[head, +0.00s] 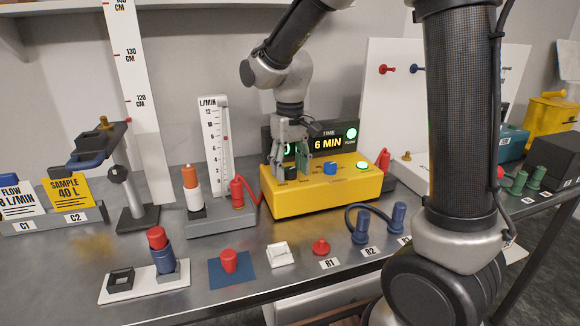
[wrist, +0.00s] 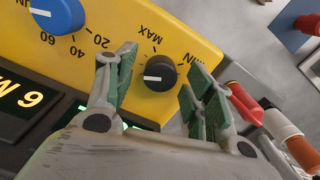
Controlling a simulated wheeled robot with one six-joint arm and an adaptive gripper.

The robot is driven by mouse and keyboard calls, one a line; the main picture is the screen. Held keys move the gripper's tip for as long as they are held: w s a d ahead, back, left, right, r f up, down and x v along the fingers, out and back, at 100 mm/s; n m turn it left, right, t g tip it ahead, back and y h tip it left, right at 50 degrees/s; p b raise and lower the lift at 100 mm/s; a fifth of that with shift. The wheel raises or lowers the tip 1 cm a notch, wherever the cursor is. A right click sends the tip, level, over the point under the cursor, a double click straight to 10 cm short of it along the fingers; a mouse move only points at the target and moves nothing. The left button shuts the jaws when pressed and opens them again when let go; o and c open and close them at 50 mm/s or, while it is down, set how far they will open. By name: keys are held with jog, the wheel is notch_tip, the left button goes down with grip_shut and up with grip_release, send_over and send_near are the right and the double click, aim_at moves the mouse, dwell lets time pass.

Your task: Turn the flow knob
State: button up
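The flow knob, a small black knob with a white pointer line and MIN and MAX marks (wrist: 160,73), sits on the yellow pump box (head: 325,200). In the wrist view the pointer points left. My gripper (head: 290,172) is above the left part of the box, pointing down. It is open, with one green-padded finger on each side of the black knob and visible gaps between pads and knob.
A blue knob (head: 330,168) with a numbered dial stands right of my gripper in the head view. A display reading 6 MIN (head: 327,143) stands behind the box.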

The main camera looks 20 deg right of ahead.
aim_at(300, 182)
notch_tip(300, 182, up, 12)
dwell(0.6)
jog(key=s+d+f+m+t, duration=0.1)
jog(key=s+d+t, duration=0.1)
jog(key=s+d, duration=0.5)
jog(key=s+d+f+m+t, duration=0.1)
jog(key=s+d+t, duration=0.1)
jog(key=s+d, duration=0.6)
jog(key=s, duration=0.6)
jog(key=shift+f+m, duration=0.15)
jog(key=shift+m, duration=0.25)
